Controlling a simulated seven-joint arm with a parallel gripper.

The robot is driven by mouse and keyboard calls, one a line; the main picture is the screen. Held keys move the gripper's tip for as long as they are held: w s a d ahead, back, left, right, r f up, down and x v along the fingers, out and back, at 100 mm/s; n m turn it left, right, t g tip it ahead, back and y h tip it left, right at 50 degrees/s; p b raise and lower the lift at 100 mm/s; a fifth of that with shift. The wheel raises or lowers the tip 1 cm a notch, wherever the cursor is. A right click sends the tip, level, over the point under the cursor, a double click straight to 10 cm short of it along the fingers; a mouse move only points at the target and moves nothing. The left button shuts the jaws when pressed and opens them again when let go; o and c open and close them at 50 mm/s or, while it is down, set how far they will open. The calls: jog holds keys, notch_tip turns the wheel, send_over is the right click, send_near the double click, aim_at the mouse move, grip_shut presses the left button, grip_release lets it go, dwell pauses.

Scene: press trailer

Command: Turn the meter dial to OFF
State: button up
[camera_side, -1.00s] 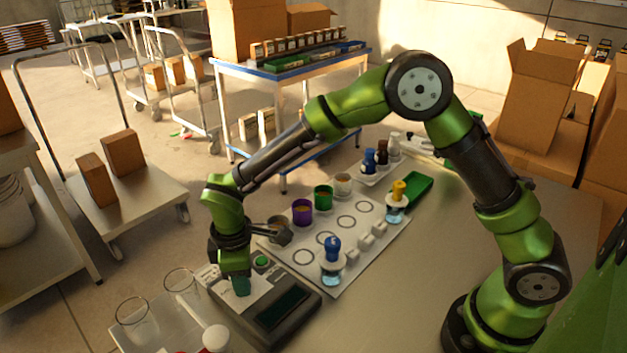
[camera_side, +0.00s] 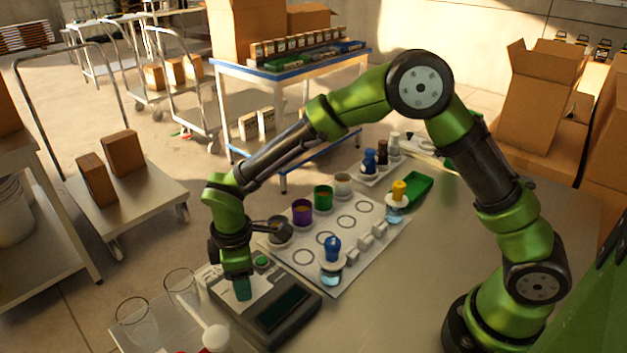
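The meter (camera_side: 268,306) is a dark grey box with a dark display (camera_side: 284,309), a pale top plate and a green button (camera_side: 262,261). It stands at the front edge of the table, lower left of the middle. My gripper (camera_side: 241,291) points down over the meter's pale plate, with its teal fingertips at or just above the surface. The dial is not visible; my gripper hides that part of the plate. I cannot tell from here whether the fingers are closed on anything.
A white mat (camera_side: 350,262) with printed rings, a blue-capped bottle (camera_side: 333,248) and a yellow-capped bottle (camera_side: 398,193) lies right of the meter. Purple (camera_side: 301,212) and green (camera_side: 323,197) cups line its far edge. Glass beakers (camera_side: 133,318) and a white-headed object (camera_side: 215,337) are left of the meter.

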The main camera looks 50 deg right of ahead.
notch_tip(320, 180, up, 17)
jog(key=shift+s+a, duration=0.25)
jog(key=shift+s, duration=0.2)
jog(key=shift+f, duration=0.1)
dwell(0.3)
jog(key=s+d+r+m+t+y, duration=0.1)
jog(key=s+d+r+m+t, duration=0.1)
jog(key=s+d+m, duration=0.5)
jog(key=s+d+r+m+t+y, duration=0.1)
jog(key=s+d+m+t, duration=0.3)
jog(key=s+d+m, duration=0.4)
jog(key=s+d, duration=0.2)
jog(key=d, duration=0.1)
jog(key=shift+d+r+t, duration=0.3)
jog(key=shift+d+r, duration=0.05)
jog(key=shift+d, duration=0.05)
